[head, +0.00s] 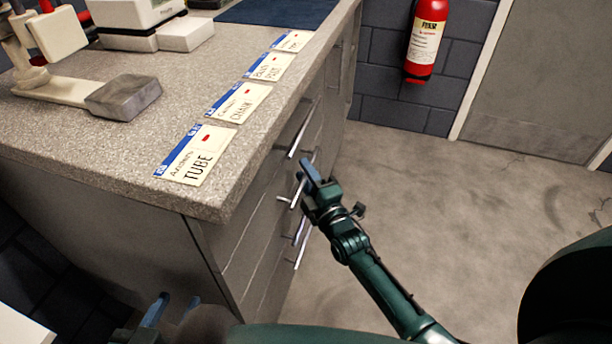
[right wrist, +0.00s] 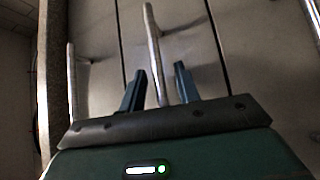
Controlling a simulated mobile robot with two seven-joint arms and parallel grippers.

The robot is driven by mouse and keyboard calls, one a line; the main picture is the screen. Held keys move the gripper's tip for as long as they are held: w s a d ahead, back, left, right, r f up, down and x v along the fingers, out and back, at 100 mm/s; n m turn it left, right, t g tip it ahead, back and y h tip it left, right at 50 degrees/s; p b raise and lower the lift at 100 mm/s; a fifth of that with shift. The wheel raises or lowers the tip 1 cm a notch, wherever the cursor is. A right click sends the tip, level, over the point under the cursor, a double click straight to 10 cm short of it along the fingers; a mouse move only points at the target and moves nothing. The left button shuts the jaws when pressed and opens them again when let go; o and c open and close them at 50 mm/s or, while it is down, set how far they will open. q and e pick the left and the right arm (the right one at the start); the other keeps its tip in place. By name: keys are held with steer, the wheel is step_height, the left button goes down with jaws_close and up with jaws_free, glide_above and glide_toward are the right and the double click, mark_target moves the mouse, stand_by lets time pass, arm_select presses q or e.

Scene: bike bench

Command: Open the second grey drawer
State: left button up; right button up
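The grey drawers (head: 262,235) are stacked in the bench's front face, each with a metal bar handle, and all look shut. The second handle (head: 297,191) down is beside my right gripper (head: 308,170). In the right wrist view, one bar handle (right wrist: 152,40) runs between the two blue fingers of my right gripper (right wrist: 158,72). The fingers stand apart with a gap on each side of the bar; I cannot tell if either touches it. My left gripper (head: 174,299) is at the bottom left, its fingers apart and empty, partly hidden by my body.
The speckled benchtop (head: 95,155) holds several labelled cards, such as the TUBE card (head: 197,156), and a stand with a grey block (head: 124,97). A fire extinguisher (head: 427,38) hangs on the back wall. The floor (head: 440,210) right of the drawers is clear.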

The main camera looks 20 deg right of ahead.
jaws_close()
stand_by(0.4)
